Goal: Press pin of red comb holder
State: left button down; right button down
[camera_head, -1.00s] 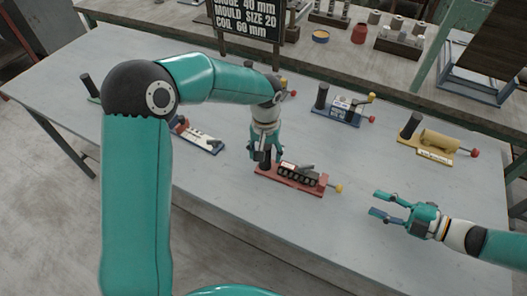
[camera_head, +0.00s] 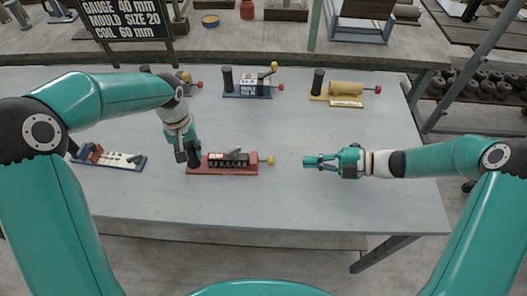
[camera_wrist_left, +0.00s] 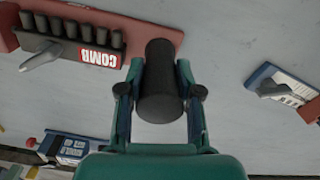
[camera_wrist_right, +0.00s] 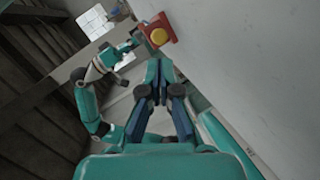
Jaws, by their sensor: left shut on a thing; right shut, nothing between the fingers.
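The red comb holder (camera_head: 225,170) lies on the grey table. It carries a row of black teeth, a grey lever and a yellow-tipped pin (camera_head: 265,160) on its right end. My left gripper (camera_head: 187,153) is shut on the black upright handle (camera_wrist_left: 160,95) at the holder's left end. The "COMB" label shows in the left wrist view (camera_wrist_left: 97,57). My right gripper (camera_head: 306,161) is shut and empty, to the right of the pin and roughly level with it, with a gap between. The pin's yellow end also faces the right wrist view (camera_wrist_right: 158,37).
A blue-based holder (camera_head: 112,160) lies left of the red one. Another blue holder (camera_head: 247,92) and a yellow one (camera_head: 344,90) stand toward the back. A sign (camera_head: 125,20) rises at the back left. The table right of my right gripper is clear.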

jog(key=n, duration=0.4)
jog(key=shift+s+d+f+n+g, duration=0.15)
jog(key=shift+s+f+n+g, duration=0.1)
jog(key=shift+s+n+g, duration=0.15)
jog(key=n, duration=0.2)
jog(key=shift+d+f+n+g+h, duration=0.1)
jog(key=shift+d+n+g+h, duration=0.15)
jog(key=shift+n+g+h, duration=0.05)
jog(key=n, duration=0.3)
jog(key=shift+d+h, duration=0.3)
jog(key=n, duration=0.2)
jog(key=n+g, duration=0.1)
jog(key=shift+d+n+h, duration=0.3)
jog(key=shift+d+n, duration=0.05)
jog(key=shift+n, duration=0.05)
jog(key=n+h, duration=0.1)
jog(key=n, duration=0.2)
jog(key=w+d+r+n, duration=0.1)
jog(key=n, duration=0.2)
jog(key=d+r+n+g+h, duration=0.1)
jog(key=n, duration=0.1)
jog(key=shift+w+d+r+n+h, duration=0.1)
jog(key=shift+w+r+n+h, duration=0.1)
jog(key=shift+w+n+h, duration=0.15)
jog(key=r, duration=0.1)
jog(key=w+r+n, duration=0.1)
jog(key=r+n+h, duration=0.1)
jog(key=shift+w+a+r+n, duration=0.25)
jog(key=shift+w+a+r, duration=0.05)
jog(key=shift+a+r, duration=0.1)
